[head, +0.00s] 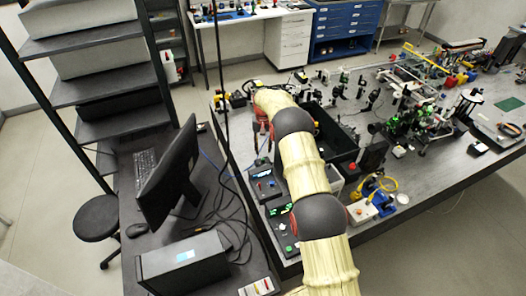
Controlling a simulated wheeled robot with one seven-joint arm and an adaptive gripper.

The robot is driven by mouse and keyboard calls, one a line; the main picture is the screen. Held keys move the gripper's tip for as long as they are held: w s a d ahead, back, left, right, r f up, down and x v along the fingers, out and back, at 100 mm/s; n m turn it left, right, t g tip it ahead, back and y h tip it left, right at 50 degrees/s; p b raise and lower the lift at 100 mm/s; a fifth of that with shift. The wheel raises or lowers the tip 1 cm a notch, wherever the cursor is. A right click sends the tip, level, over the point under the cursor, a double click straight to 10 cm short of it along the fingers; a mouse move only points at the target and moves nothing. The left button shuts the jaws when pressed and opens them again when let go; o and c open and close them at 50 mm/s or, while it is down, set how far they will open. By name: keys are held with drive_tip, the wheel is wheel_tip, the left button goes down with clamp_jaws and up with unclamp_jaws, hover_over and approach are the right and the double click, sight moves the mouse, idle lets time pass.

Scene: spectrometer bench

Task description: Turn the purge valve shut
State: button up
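My arm reaches from the lower right across the bench (225,125) to its far left part. My gripper (250,88) is at the arm's far end, small, dark and partly hidden by the arm. I cannot tell whether it is open or shut. I cannot clearly pick out the purge valve. A small yellow and dark fitting (220,98) stands at the bench's left edge, a little left of my gripper. Red parts (262,126) show beside the arm's last links; I cannot tell what they belong to.
A monitor (173,172) and a black computer box (183,265) stand on the side desk at left, beside loose dark cables. Control boxes (264,184) lie along the bench's left edge. A dark open bin (335,135) and optics mounts (415,122) stand right of my arm.

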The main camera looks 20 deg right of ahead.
sight(263, 159)
drive_tip(key=shift+w+d+f+m, duration=0.1)
drive_tip(key=shift+w+f+m, duration=0.25)
drive_tip(key=shift+m, duration=0.45)
drive_tip(key=shift+w+f, duration=0.1)
wheel_tip(263, 159, down, 7)
drive_tip(key=shift+f+p, duration=0.2)
drive_tip(key=shift+p, duration=0.45)
drive_tip(key=c, duration=0.8)
clamp_jaws()
